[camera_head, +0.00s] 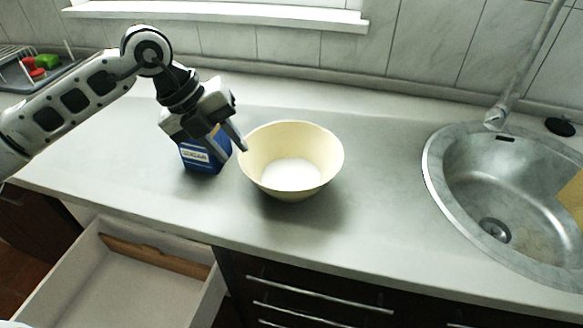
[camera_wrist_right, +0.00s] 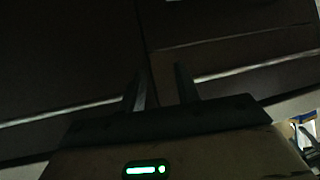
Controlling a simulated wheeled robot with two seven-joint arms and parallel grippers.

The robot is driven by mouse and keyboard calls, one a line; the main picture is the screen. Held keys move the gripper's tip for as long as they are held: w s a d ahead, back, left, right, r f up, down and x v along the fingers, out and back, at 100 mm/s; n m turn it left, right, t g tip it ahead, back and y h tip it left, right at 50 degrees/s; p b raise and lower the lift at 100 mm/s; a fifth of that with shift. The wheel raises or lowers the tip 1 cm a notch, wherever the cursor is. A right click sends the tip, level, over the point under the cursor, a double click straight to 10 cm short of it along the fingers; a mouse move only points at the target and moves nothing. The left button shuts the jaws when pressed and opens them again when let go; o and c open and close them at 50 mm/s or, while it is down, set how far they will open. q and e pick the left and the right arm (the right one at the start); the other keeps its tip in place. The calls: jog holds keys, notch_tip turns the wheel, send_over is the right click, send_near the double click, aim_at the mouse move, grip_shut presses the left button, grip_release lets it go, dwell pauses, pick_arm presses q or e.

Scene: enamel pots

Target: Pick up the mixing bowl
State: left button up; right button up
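The mixing bowl (camera_head: 323,167) is cream-coloured with a white inside bottom and stands upright on the counter, in the middle of the head view. My left gripper (camera_head: 238,140) is at the bowl's left rim, above a blue box, with its fingers pointing down and right. I cannot tell whether it touches the rim or how far its fingers are apart. My right gripper (camera_wrist_right: 160,88) shows only in the right wrist view, where its two fingers stand apart with nothing between them, facing dark cabinet fronts.
The blue box (camera_head: 204,155) stands left of the bowl, partly hidden by my left gripper. A steel sink (camera_head: 480,190) with a tap (camera_head: 497,115) is at the right. An open drawer (camera_head: 130,285) juts out at lower left. The counter (camera_head: 385,160) is clear between bowl and sink.

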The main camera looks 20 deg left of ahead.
aim_at(248, 168)
pick_arm(q)
jog(key=p+x, duration=0.1)
jog(key=x, duration=0.6)
jog(key=shift+f, duration=0.15)
grip_shut()
dwell(1.2)
